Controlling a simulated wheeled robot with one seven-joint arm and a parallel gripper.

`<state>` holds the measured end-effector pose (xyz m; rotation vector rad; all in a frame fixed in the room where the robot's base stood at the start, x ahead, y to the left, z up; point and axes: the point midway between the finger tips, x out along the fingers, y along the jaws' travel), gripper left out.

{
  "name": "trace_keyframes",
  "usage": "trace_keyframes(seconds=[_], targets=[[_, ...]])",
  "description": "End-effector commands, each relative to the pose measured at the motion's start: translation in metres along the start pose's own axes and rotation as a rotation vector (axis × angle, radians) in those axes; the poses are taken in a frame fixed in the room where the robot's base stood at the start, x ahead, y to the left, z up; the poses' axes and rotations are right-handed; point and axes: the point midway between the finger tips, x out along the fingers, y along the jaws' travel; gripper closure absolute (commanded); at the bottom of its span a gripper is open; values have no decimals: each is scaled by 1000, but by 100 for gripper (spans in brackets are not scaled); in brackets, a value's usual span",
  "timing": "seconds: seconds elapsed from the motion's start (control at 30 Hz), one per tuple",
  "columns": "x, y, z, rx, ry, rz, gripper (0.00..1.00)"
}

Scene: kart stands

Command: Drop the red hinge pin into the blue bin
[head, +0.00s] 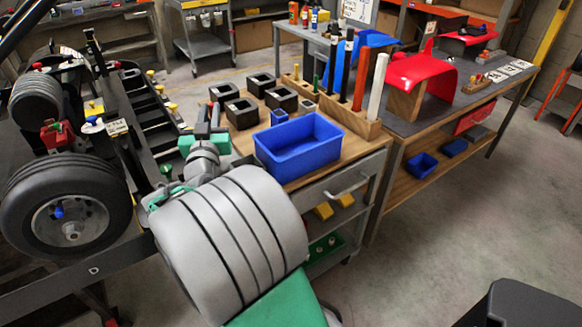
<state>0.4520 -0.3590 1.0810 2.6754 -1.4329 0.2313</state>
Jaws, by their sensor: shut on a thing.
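The blue bin (299,147) is an open rectangular box on the wooden top of the grey cart, near its front edge. It looks empty as far as I see inside. My gripper (208,116) is left of the bin and apart from it, above the cart's left side. It has a green body and two dark fingers close together, pointing away from me. My grey arm hides part of the cart's front left.
A kart frame with a wheel (70,222) is at left.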

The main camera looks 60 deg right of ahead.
Motion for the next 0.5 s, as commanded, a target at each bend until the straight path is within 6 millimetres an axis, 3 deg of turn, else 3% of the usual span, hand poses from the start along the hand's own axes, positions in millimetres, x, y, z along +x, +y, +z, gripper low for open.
trace_keyframes(seconds=[0.03, 0.1, 0.3, 0.4, 0.5], targets=[[12, 33, 19, -11, 0, 83, 100], [28, 78, 26, -28, -6, 189, 100], [49, 189, 37, -63, -23, 433, 100], [51, 221, 37, -71, -28, 499, 100], [51, 235, 36, -75, -32, 530, 100]])
